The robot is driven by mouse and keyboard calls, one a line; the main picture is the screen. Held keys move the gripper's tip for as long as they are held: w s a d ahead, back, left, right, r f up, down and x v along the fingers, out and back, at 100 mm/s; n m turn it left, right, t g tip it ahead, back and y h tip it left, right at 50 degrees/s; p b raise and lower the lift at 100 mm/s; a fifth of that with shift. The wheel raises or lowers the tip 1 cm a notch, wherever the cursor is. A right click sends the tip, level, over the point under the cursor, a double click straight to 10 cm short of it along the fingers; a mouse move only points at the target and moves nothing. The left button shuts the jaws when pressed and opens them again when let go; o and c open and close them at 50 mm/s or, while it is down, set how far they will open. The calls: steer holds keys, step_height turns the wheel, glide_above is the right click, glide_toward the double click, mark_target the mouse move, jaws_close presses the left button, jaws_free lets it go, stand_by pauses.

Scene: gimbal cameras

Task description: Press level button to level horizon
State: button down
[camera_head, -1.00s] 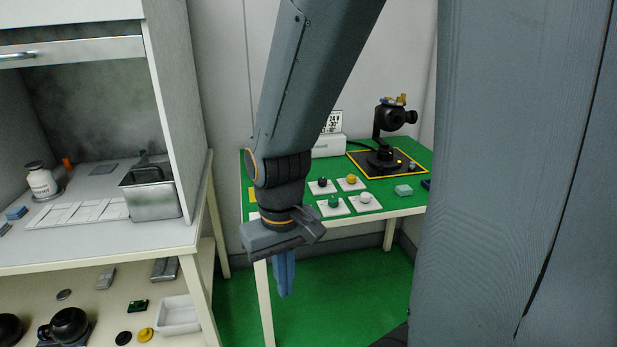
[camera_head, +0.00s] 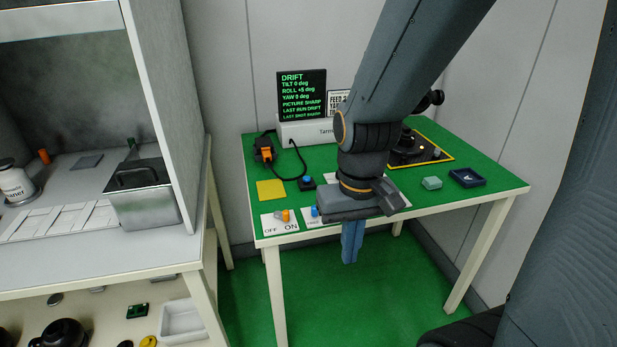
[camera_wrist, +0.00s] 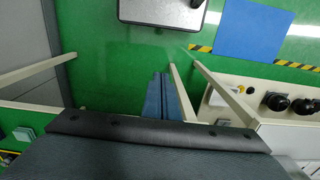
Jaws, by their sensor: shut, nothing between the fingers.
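My gripper (camera_head: 352,242) is shut and empty, its blue fingers pointing down just off the front edge of the green table (camera_head: 455,199). It also shows in the wrist view (camera_wrist: 160,95), above the floor. A monitor (camera_head: 302,94) reads DRIFT, tilt 0, roll +5 deg, yaw 0. A white plate with an orange switch (camera_head: 286,216) marked OFF and ON sits at the table's front left. A blue button (camera_head: 315,210) on a white plate is beside it, partly behind my gripper. My arm hides the other button plates and most of the gimbal camera (camera_head: 437,97).
An orange-and-black plug device (camera_head: 265,151) with a cable, a yellow pad (camera_head: 270,190), a small black box with a blue top (camera_head: 307,182), a teal block (camera_head: 431,183) and a dark blue tray (camera_head: 467,177) lie on the table. A cabinet with a metal bin (camera_head: 146,195) stands left.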

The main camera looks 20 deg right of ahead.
steer(key=w+a+r+m+t+y+p, duration=0.1)
steer(key=w+a+r+m+y+p, duration=0.15)
steer(key=w+m+p, duration=0.45)
steer(key=w+a+r+m+t+y+p, duration=0.1)
steer(key=w+r+m+y+p, duration=0.15)
steer(key=w, duration=0.95)
steer(key=w+d+m+t+p, duration=0.2)
steer(key=w+m, duration=0.2)
steer(key=w, duration=0.3)
steer(key=w+d+r+m+t+p, duration=0.1)
steer(key=w+d+m+t+p, duration=0.2)
steer(key=w+m, duration=0.2)
steer(key=w, duration=0.3)
steer(key=shift+w+r+y, duration=0.25)
steer(key=shift+w+y, duration=0.05)
steer(key=shift+y, duration=0.1)
steer(key=shift+f, duration=0.1)
steer(key=b, duration=0.4)
glide_above(307, 179)
steer(key=d, duration=0.1)
step_height(307, 179, down, 7)
steer(key=shift+r, duration=0.1)
steer(key=shift+s+f+b, duration=0.1)
steer(key=shift+f+b, duration=0.7)
steer(key=shift+f, duration=0.1)
